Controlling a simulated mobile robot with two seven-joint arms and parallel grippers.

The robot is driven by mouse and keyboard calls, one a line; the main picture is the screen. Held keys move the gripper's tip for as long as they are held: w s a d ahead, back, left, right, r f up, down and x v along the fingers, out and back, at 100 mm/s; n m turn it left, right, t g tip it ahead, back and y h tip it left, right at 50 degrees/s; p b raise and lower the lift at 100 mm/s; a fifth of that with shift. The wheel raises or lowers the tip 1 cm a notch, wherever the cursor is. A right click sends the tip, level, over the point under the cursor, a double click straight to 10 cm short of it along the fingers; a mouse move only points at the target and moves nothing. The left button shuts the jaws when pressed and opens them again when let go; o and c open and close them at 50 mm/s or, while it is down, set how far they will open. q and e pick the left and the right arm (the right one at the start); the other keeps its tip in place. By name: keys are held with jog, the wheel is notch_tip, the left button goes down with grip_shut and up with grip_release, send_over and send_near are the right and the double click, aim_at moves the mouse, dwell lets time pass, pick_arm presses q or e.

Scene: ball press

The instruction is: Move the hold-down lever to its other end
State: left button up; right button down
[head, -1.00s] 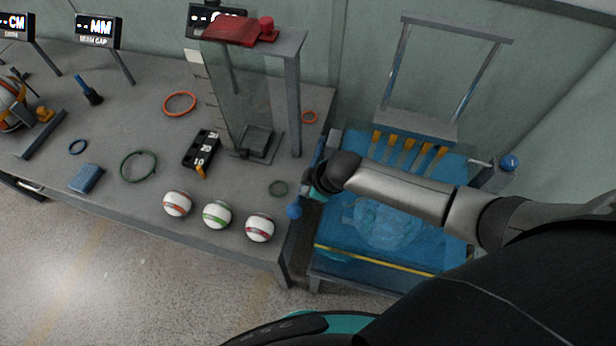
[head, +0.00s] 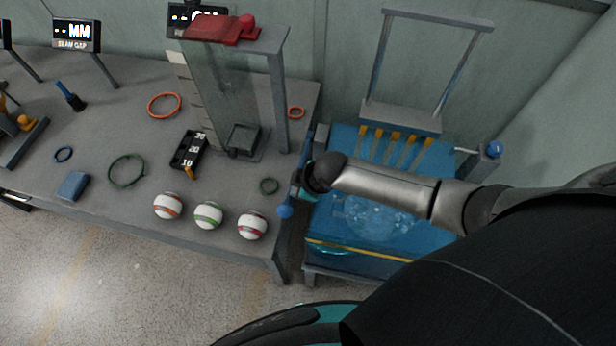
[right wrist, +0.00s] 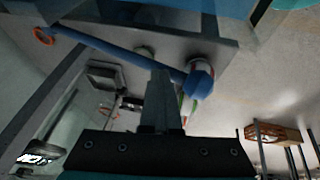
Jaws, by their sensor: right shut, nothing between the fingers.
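The hold-down lever is a blue rod with a round blue knob (head: 285,211) at the left side of the blue tank (head: 330,226). In the head view the knob is at the rod's near end, by the table's right edge. The lever also shows in the right wrist view (right wrist: 125,58), running slanted to its knob. My right gripper (right wrist: 160,74) is shut and empty, its fingertips overlapping the rod close to the knob. I cannot tell whether they touch. In the head view my right wrist hides most of that gripper. My left gripper is not in view.
A second blue knob (head: 494,150) is at the tank's far right. A clear press column with a red top (head: 222,29) stands on the grey table (head: 110,210). Striped balls (head: 208,215) lie along its front edge. A grey frame (head: 400,115) rises behind the tank.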

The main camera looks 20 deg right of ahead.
jog(key=p+v, duration=0.4)
jog(key=v, duration=0.9)
jog(key=shift+a+r+p, duration=0.15)
jog(key=shift+a+p, duration=0.15)
jog(key=shift+p, duration=0.05)
jog(key=shift+s, duration=0.15)
